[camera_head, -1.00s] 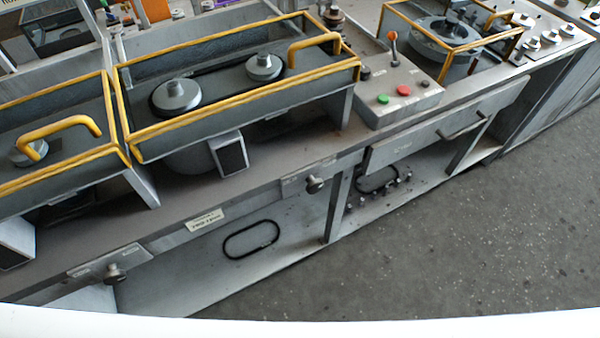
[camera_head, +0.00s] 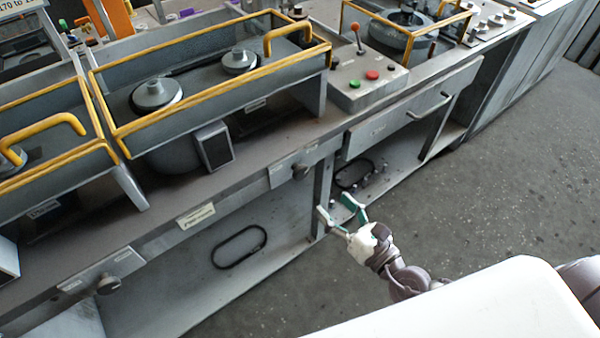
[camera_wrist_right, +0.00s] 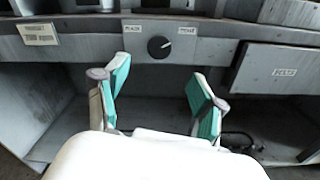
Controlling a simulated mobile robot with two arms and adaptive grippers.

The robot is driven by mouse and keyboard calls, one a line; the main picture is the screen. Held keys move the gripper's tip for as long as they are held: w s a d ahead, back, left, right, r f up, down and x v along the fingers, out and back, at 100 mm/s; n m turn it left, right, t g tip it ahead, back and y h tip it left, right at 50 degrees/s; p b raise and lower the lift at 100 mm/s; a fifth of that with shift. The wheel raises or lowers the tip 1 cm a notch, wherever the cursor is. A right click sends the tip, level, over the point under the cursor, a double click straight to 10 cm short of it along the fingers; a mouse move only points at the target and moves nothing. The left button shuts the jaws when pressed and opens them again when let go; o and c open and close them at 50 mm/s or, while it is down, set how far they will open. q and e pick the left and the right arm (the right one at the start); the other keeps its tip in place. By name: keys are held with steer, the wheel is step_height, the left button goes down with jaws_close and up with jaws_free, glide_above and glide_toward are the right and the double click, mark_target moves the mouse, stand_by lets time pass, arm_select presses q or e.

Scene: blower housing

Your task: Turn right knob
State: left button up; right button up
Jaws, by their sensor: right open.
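The right knob (camera_head: 300,171) is a dark round knob on a light plate on the front face of the grey bench. In the right wrist view the knob (camera_wrist_right: 159,47) shows a pale pointer line, with a label on each side of it. My right gripper (camera_head: 341,214) is open and empty, with green finger pads, below and to the right of the knob in the head view. In the right wrist view my right gripper (camera_wrist_right: 158,88) has its fingers apart, and the knob appears beyond and between them, not touched. My left gripper is not in view.
A second knob (camera_head: 108,284) sits on the bench front at the lower left. A drawer (camera_head: 410,110) lies right of the right knob. Above are yellow guard rails and a control box (camera_head: 355,82) with buttons and a lever. Floor is clear at the right.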

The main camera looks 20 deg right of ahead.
mark_target(303, 174)
steer(key=p+x, duration=0.2)
steer(key=x, duration=0.8)
steer(key=shift+w, duration=0.15)
steer(key=shift+p+x, duration=0.3)
steer(key=shift+x, duration=0.5)
steer(key=c, duration=1.1)
steer(key=shift+f, duration=0.1)
steer(key=shift+c, duration=0.2)
